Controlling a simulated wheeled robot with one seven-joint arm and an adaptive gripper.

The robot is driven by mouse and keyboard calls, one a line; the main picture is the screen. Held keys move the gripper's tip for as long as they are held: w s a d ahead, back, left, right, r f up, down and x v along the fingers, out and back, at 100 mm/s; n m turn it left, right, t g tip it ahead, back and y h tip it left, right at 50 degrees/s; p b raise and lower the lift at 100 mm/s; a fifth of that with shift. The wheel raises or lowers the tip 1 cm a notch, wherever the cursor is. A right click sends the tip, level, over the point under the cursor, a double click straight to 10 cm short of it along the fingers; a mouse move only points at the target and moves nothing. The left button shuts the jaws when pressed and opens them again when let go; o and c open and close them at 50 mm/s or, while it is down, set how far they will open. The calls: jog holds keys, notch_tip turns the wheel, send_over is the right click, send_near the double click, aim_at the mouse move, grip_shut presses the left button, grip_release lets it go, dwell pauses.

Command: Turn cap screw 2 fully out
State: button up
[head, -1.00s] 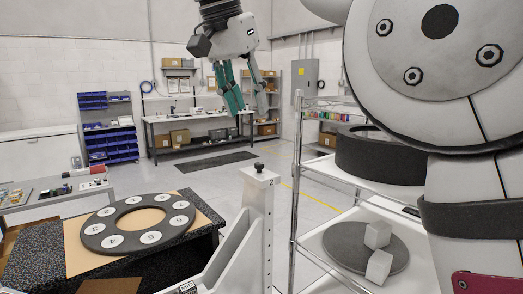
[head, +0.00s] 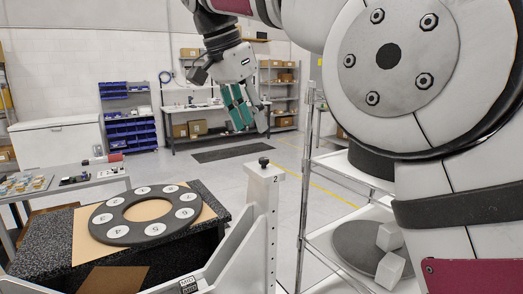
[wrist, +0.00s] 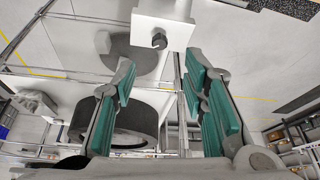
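Cap screw 2 (head: 264,162) is a small black knob on top of a white fixture post (head: 262,200) marked with what looks like a 2. In the wrist view the black screw (wrist: 159,40) shows on its white block (wrist: 163,20), just beyond the fingertips and roughly midway between them. My gripper (head: 251,127) hangs with fingers pointing down, and in the head view it appears above the screw. Its green-padded fingers (wrist: 159,68) are apart with nothing between them. The screw's thread is hidden in the post.
A dark ring with numbered white discs (head: 107,230) lies on a speckled black table at left. A wire-frame cart (head: 345,175) stands right of the post, with a dark round plate and two white blocks (head: 390,236).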

aim_at(264, 158)
jog(key=p+x, duration=0.2)
jog(key=x, duration=0.6)
jog(key=shift+f, duration=0.2)
jog(key=shift+c, duration=0.4)
grip_shut()
